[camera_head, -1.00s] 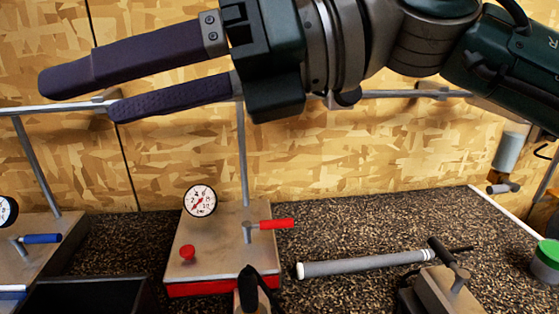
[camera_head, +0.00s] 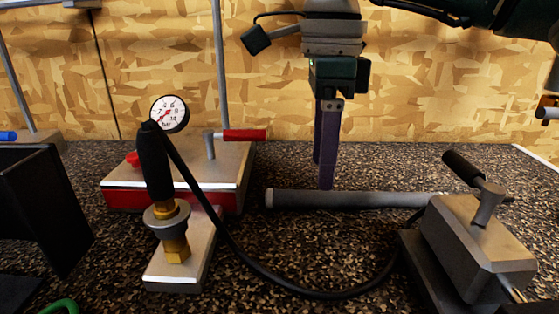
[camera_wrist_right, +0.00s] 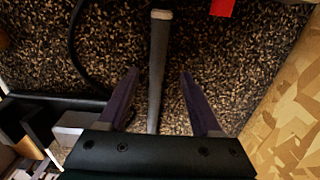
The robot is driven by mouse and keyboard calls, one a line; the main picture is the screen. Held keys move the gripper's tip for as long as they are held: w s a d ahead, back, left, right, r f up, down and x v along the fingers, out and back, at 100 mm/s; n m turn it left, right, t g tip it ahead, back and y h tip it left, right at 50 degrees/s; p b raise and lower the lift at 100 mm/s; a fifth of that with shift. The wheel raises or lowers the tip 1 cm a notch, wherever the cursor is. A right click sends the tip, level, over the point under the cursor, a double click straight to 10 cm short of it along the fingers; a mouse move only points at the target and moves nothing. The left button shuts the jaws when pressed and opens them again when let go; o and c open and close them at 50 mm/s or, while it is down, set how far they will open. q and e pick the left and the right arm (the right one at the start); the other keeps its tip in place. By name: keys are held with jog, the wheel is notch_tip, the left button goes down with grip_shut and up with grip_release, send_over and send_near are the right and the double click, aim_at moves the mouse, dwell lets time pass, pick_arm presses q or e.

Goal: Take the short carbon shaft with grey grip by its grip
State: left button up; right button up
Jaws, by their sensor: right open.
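The short shaft's grey grip (camera_head: 350,200) lies flat on the speckled bench top, with a pale cap at its left end. Its right part passes behind the metal clamp block, so the carbon shaft is mostly hidden. My right gripper (camera_head: 325,178) points down above the grip, its dark purple fingers reaching close to it. In the right wrist view the grey grip (camera_wrist_right: 158,70) runs between the two spread fingers of the gripper (camera_wrist_right: 159,75). The gripper is open and I see no contact. My left gripper is not in view.
A brass air fitting with a black handle (camera_head: 157,170) and hose stands in front left. A metal clamp block (camera_head: 480,235) stands at right. A black bin (camera_head: 40,205) is at left.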

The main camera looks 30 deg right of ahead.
aim_at(275, 199)
notch_tip(275, 199, down, 5)
jog(key=shift+s+a+r, duration=0.1)
jog(key=shift+s+r, duration=0.05)
jog(key=shift+c, duration=0.3)
grip_shut()
dwell(1.1)
